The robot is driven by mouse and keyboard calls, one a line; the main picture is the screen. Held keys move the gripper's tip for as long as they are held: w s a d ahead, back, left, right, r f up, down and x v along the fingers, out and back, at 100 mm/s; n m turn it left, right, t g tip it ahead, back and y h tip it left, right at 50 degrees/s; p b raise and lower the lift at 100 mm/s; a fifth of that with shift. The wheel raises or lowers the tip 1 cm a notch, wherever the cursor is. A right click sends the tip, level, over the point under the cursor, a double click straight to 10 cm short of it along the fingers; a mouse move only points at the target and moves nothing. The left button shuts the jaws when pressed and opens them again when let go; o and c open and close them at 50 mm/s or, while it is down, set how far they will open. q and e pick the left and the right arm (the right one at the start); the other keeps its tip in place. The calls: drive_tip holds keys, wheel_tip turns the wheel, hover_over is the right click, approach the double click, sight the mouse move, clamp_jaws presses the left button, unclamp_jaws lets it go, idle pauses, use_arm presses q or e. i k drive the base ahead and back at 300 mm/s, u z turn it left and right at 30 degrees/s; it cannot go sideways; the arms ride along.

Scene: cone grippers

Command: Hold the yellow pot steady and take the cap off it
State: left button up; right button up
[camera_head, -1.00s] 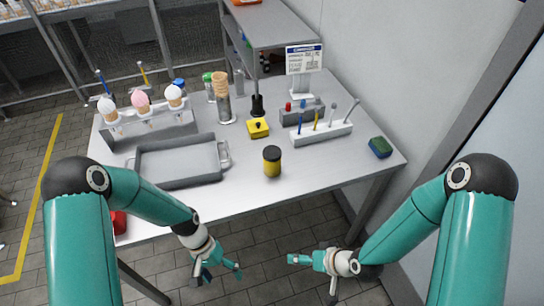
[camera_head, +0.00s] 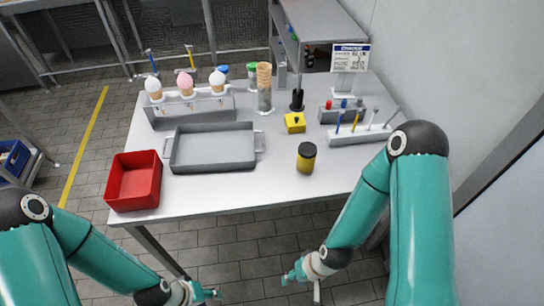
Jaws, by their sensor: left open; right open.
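The yellow pot (camera_head: 305,163) stands upright near the front of the white table, right of the middle, with its black cap (camera_head: 307,150) on top. My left gripper (camera_head: 205,295) is low at the bottom of the view, in front of the table and left of the pot. It is open and empty, and partly cut off by the frame's lower edge. My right gripper (camera_head: 292,278) is also in front of the table's edge, below the pot in the picture. It is open and empty. Neither gripper touches the pot.
A red bin (camera_head: 134,190) and a grey tray (camera_head: 213,160) are on the table's left. Behind the pot are a yellow box (camera_head: 295,122), a white rack (camera_head: 360,134) and a cone holder (camera_head: 190,105). The table (camera_head: 235,195) is clear around the pot.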

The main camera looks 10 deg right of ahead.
sight(305, 165)
drive_tip(key=u, duration=0.15)
drive_tip(key=i, duration=0.25)
drive_tip(key=u, duration=2.35)
drive_tip(key=k, duration=1)
drive_tip(key=u, duration=2.1)
drive_tip(key=i, duration=0.1)
drive_tip(key=z, duration=4)
drive_tip(key=i, duration=0.4)
drive_tip(key=z, duration=0.2)
